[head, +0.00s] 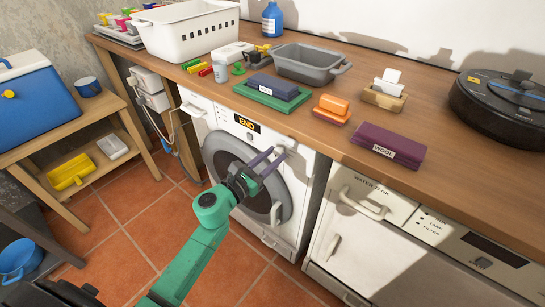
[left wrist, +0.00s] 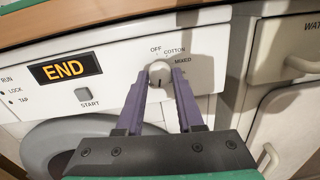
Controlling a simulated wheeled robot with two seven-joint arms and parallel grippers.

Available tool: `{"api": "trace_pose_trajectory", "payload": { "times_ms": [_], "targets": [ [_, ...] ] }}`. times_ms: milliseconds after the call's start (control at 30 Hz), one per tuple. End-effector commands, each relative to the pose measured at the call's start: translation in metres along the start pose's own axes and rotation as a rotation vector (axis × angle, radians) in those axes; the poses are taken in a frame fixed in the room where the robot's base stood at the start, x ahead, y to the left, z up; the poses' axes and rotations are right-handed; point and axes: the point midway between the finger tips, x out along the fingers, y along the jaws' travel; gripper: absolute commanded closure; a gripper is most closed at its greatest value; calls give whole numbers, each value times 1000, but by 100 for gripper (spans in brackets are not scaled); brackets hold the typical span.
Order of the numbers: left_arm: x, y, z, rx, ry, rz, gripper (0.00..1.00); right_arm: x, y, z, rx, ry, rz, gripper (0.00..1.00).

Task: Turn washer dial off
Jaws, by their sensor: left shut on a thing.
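The washer (head: 306,170) is a white front-loader under the wooden counter, with a round grey door. Its display (left wrist: 66,69) reads END in orange. The white dial (left wrist: 159,72) sits at the right of the panel, below the labels OFF, COTTON and MIXED. A dark mark shows on its lower face; I cannot tell which label it selects. My left gripper (head: 272,157) reaches up to the panel. In the left wrist view its purple fingers (left wrist: 164,74) are shut on the dial, one on each side. My right gripper is not in view.
The counter (head: 335,138) overhangs the panel from above. A START button (left wrist: 84,94) sits left of the dial. A white appliance (head: 368,245) with a handle (head: 362,203) stands close to the right. The tiled floor (head: 120,255) at left is partly clear.

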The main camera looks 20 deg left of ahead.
Motion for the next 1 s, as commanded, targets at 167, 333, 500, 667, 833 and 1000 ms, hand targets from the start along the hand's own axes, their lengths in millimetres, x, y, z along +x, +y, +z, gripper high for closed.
{"api": "trace_pose_trajectory", "payload": {
  "times_ms": [167,333,500,667,833,1000],
  "targets": [
    [0,-1,-1,-115,-5,-1,100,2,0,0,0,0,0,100],
    [0,-1,-1,-265,-12,0,100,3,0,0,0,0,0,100],
    [0,-1,0,-426,-18,1,100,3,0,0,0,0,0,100],
    [0,-1,0,-579,-25,3,100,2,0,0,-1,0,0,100],
    [0,-2,0,-743,-32,3,100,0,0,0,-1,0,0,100],
    [0,-2,0,-904,-39,6,100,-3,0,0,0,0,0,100]
  ]
}}
